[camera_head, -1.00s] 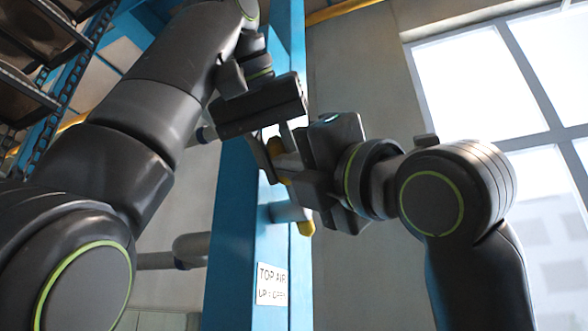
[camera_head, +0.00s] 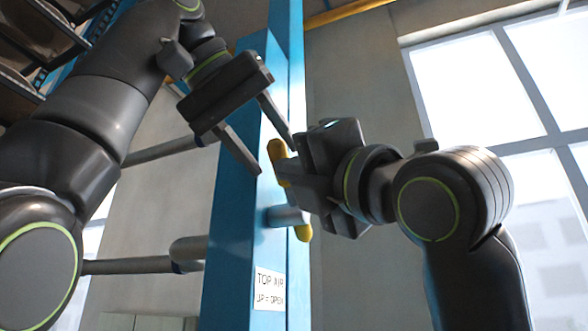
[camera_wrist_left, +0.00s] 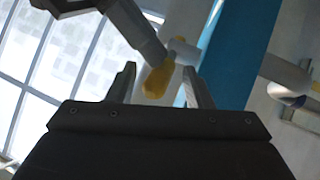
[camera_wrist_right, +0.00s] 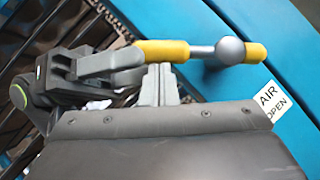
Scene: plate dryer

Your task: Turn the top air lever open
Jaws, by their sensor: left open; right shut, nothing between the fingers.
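The top air lever (camera_head: 277,150) has a yellow grip, leans nearly upright on the blue post and has a yellow lower end (camera_head: 303,233). Its grip and silver hub (camera_wrist_right: 230,50) show in the right wrist view. My left gripper (camera_head: 275,158) is open, its fingers on either side of the grip; the left wrist view shows the yellow grip (camera_wrist_left: 157,78) between them, apparently not clamped. My right gripper (camera_head: 288,172) is shut and empty beside the grip, its fingertips (camera_wrist_right: 158,76) close against it; contact is unclear. A label (camera_head: 269,288) below mentions TOP AIR and OPEN.
The blue post (camera_head: 235,215) runs upward behind the lever. Grey pipes (camera_head: 140,267) join it from the left. Plate racks (camera_head: 35,45) stand at upper left. A window (camera_head: 480,80) fills the right; space around my right arm looks clear.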

